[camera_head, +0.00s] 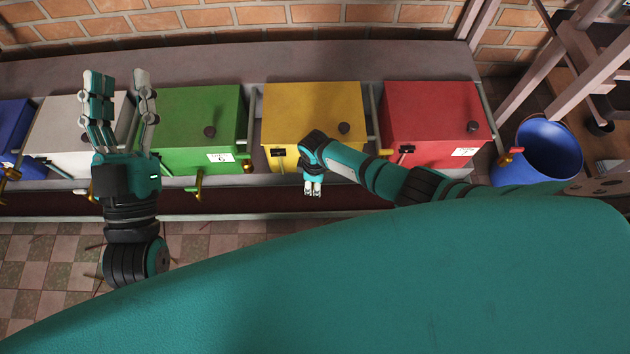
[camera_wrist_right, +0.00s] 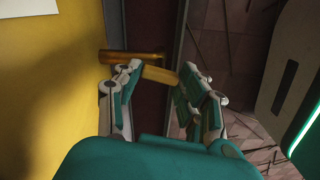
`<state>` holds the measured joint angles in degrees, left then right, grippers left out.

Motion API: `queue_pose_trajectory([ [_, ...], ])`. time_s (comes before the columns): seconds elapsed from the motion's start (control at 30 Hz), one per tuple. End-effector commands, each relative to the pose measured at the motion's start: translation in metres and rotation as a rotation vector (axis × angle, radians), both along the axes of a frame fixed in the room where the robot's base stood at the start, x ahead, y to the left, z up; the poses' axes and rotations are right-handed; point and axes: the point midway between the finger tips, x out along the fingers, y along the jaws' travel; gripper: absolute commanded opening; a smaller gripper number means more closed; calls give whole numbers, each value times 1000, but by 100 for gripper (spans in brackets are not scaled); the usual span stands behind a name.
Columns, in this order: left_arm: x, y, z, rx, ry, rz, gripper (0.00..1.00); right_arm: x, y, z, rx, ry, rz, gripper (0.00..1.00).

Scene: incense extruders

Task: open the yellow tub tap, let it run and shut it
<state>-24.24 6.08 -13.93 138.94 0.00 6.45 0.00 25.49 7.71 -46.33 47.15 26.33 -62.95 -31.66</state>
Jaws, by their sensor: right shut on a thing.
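The yellow tub (camera_head: 310,105) stands on the bench between the green and red tubs. My right gripper (camera_head: 312,190) reaches down in front of it and hides its tap in the head view. In the right wrist view, the brass tap (camera_wrist_right: 130,57) juts from the yellow wall, with its handle (camera_wrist_right: 160,75) between the fingertips of my right gripper (camera_wrist_right: 157,82), which is shut on it. Whether liquid runs from the tap cannot be seen. My left gripper (camera_head: 117,80) is open and empty, fingers up, in front of the white tub.
The green tub (camera_head: 195,110), white tub (camera_head: 70,115), blue tub (camera_head: 12,120) and red tub (camera_head: 435,110) share the bench, with brass taps at the front. A blue barrel (camera_head: 540,150) stands at the right.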

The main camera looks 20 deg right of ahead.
Motion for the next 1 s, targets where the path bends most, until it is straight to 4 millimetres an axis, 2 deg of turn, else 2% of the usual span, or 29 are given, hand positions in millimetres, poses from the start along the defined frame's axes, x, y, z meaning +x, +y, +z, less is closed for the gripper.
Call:
queue_pose_trajectory([
  [0.33, 3, 0, -5, 9, 31, 1, 40, -1, 0, -1, -1, 3, 126, 8],
  [0.83, 3, 0, -6, 10, 36, 3, 40, -1, -1, -1, -1, 3, 143, 8],
  [0.87, 3, 0, -6, 10, 36, 3, 40, -1, -1, -1, -1, 3, 143, 41],
  [1.0, 3, 0, -6, 10, 36, 3, 40, -1, 0, -1, -1, 2, 142, 60],
])
